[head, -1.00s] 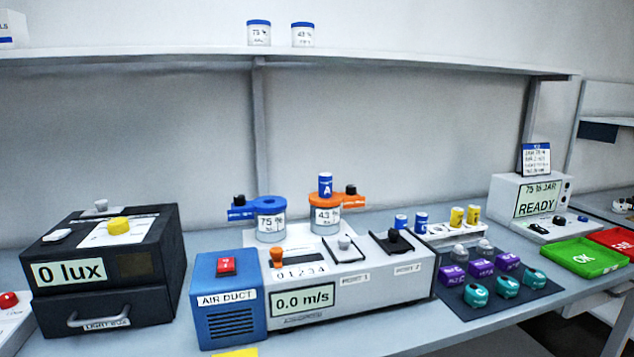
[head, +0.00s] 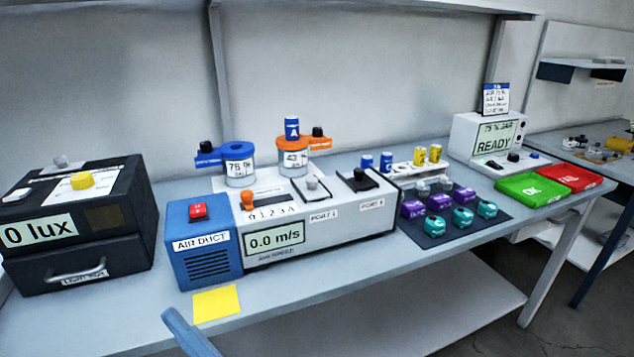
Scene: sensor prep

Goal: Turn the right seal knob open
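The right seal knob (head: 318,132) is a small black knob on the right arm of an orange collar (head: 296,143). The collar sits on the jar labelled 43 (head: 293,160), and a blue cylinder marked A (head: 292,128) stands upright on top. The left seal knob (head: 207,147) is also black, on the left arm of a blue collar (head: 238,151) over the jar labelled 75 (head: 240,170). Both jars stand at the back of the white air duct unit. My gripper is not in view.
The black lux box (head: 75,262) stands left. Blue and yellow cylinders and a mat (head: 432,233) of purple and teal pieces lie right.

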